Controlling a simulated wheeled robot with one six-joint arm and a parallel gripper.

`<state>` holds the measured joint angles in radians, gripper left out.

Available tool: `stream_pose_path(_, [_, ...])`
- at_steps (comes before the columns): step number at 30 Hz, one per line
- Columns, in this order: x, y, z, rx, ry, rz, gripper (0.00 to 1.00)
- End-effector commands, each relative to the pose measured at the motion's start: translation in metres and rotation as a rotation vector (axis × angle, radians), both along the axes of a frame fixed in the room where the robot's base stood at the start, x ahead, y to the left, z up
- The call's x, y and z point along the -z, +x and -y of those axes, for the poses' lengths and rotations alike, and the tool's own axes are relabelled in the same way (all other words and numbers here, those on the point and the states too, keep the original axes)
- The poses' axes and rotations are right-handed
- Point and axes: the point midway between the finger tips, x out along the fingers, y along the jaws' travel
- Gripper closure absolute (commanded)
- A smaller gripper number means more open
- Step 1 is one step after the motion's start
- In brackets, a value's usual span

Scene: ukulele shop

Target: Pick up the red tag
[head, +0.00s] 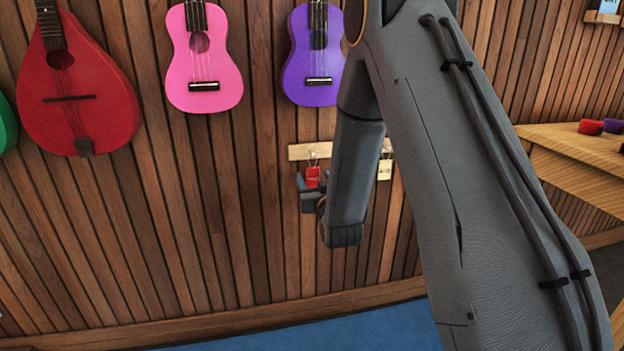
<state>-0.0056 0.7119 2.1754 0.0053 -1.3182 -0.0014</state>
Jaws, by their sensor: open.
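The red tag (313,176) hangs from a hook on a short pale wooden rail (299,152) on the slatted wall. My gripper (311,186) is at the tag, with a finger showing to its left and another part of it to its right. The jaws are open, and the tag appears between or just in front of them; the exact depth is hard to tell. My arm hides the middle of the rail and much of the gripper. A cream tag (384,170) hangs farther right on the rail.
A red instrument (77,85), a pink ukulele (204,65) and a purple ukulele (312,60) hang above and left. A wooden counter (575,150) with small coloured items stands at right. Blue floor (330,335) lies below. The wall left of the tag is clear.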

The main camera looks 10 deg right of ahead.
Motion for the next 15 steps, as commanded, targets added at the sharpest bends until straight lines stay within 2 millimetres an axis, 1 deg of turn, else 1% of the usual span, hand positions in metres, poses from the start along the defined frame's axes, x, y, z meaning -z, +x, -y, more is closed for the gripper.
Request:
stream_pose_path(4, [0.007, 0.022, 0.005, 0.001, 0.0, 0.0, 0.42])
stream_pose_path(6, [0.007, 0.032, 0.005, 0.001, 0.0, 0.001, 0.42])
stream_pose_path(9, [0.006, 0.041, 0.005, 0.0, 0.0, 0.0, 0.42])
stream_pose_path(15, [0.006, 0.044, 0.005, 0.001, 0.0, -0.002, 0.42])
